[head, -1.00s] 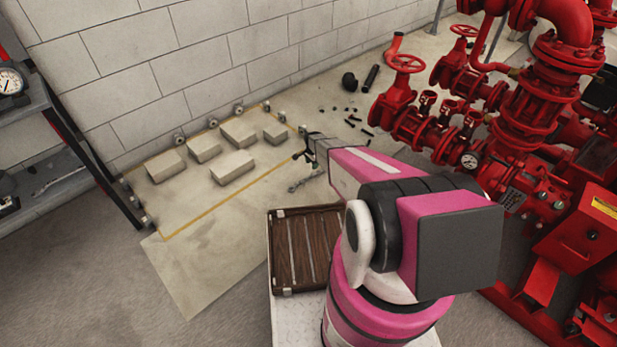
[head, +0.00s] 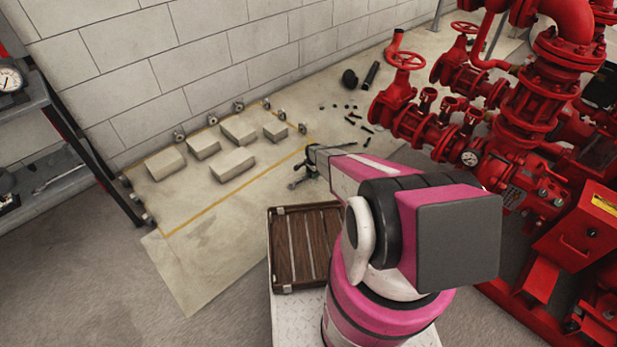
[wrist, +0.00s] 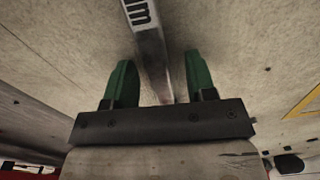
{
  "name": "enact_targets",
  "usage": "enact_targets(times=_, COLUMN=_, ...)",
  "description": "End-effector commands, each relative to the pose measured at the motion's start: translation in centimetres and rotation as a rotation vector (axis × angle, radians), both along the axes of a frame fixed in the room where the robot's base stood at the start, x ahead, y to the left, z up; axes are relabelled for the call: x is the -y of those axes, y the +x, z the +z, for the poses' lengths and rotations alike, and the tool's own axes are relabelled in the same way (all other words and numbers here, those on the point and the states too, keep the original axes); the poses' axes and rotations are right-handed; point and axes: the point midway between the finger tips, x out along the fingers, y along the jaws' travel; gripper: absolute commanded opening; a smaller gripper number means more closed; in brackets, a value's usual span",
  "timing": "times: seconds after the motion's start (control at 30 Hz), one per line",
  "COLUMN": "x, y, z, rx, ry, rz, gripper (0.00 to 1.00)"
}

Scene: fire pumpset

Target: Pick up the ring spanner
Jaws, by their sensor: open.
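The ring spanner (wrist: 150,40) is a grey metal bar with dark lettering on its face. In the wrist view it runs from the top edge down between the two green fingers of my gripper (wrist: 160,70). The fingers are open, with a gap on each side of the spanner. The spanner's far end is out of the wrist view, and its near end is hidden behind the gripper body. In the head view my gripper (head: 309,168) is low over the pale floor mat, and the spanner is too small to make out clearly beside it.
Several pale blocks (head: 232,165) lie on the mat to the left. A brown slatted case (head: 306,248) sits near my arm. Red pump pipework (head: 480,130) fills the right. Small dark parts (head: 362,122) lie scattered behind the gripper. A shelf (head: 40,100) stands at far left.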

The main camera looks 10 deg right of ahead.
Motion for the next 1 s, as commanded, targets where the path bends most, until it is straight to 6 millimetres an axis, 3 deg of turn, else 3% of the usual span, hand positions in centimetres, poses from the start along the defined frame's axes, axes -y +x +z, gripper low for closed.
enact_targets(times=0.17, x=0.0, y=0.0, z=0.1, rx=0.000, ry=0.000, rz=0.000, gripper=0.48)
enact_targets(times=0.3, x=0.0, y=0.0, z=0.1, rx=0.000, ry=0.000, rz=0.000, gripper=0.02)
enact_targets(times=0.33, x=0.0, y=0.0, z=0.1, rx=0.000, ry=0.000, rz=0.000, gripper=0.00)
enact_targets(times=0.73, x=0.0, y=0.0, z=0.6, rx=0.000, ry=0.000, rz=0.000, gripper=0.00)
enact_targets(times=1.0, x=0.0, y=-0.2, z=3.6, rx=0.001, ry=0.000, rz=0.000, gripper=0.00)
